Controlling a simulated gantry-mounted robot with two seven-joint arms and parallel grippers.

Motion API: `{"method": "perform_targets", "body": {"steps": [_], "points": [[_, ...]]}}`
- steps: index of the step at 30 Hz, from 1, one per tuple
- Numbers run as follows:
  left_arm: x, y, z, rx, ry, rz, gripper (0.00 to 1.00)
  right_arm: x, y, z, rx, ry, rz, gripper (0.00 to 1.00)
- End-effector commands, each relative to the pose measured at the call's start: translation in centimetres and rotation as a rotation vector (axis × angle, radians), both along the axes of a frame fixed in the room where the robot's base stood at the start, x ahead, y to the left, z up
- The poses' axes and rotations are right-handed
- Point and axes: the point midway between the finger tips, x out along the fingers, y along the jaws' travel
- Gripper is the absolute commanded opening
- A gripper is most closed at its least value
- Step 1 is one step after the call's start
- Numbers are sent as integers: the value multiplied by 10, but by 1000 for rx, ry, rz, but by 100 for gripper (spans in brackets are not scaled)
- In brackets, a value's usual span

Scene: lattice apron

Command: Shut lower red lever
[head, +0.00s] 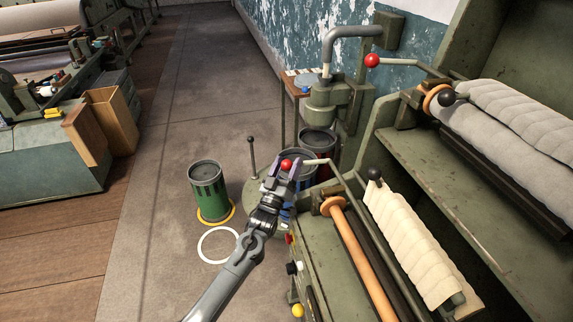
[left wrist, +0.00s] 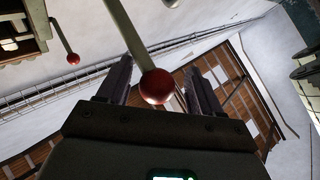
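The lower red lever has a red ball knob (head: 286,164) on a pale rod (head: 318,161) that runs right to the green machine. My left gripper (head: 284,168) is at the knob, with one finger on each side of it. In the left wrist view the red knob (left wrist: 156,86) sits between the two spread fingers of the gripper (left wrist: 160,78). Gaps show between knob and fingers, so the gripper looks open around it. The upper red lever's knob (head: 372,61) is higher and further right; it also shows in the left wrist view (left wrist: 73,59). My right gripper is not in view.
The green machine (head: 420,165) with padded rollers fills the right side. A green bin (head: 207,185) stands on the floor left of my gripper. A thin lever with a dark knob (head: 251,140) rises just behind. Open floor (head: 160,160) lies to the left.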

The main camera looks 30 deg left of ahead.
Motion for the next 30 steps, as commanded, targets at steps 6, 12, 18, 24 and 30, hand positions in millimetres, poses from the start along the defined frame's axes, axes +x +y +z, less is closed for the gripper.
{"method": "perform_targets", "body": {"steps": [6, 12, 18, 24, 30], "points": [[0, 0, -2, -1, 4, -1, 64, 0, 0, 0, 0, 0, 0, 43], [-12, -2, -6, -1, 3, -1, 64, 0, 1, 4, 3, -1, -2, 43], [-40, -7, -19, -1, 3, -1, 64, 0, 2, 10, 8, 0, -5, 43], [-70, -12, -33, -1, 3, -1, 64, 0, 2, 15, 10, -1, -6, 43], [-90, -15, -43, -1, 2, -1, 64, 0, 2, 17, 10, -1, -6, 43]]}}
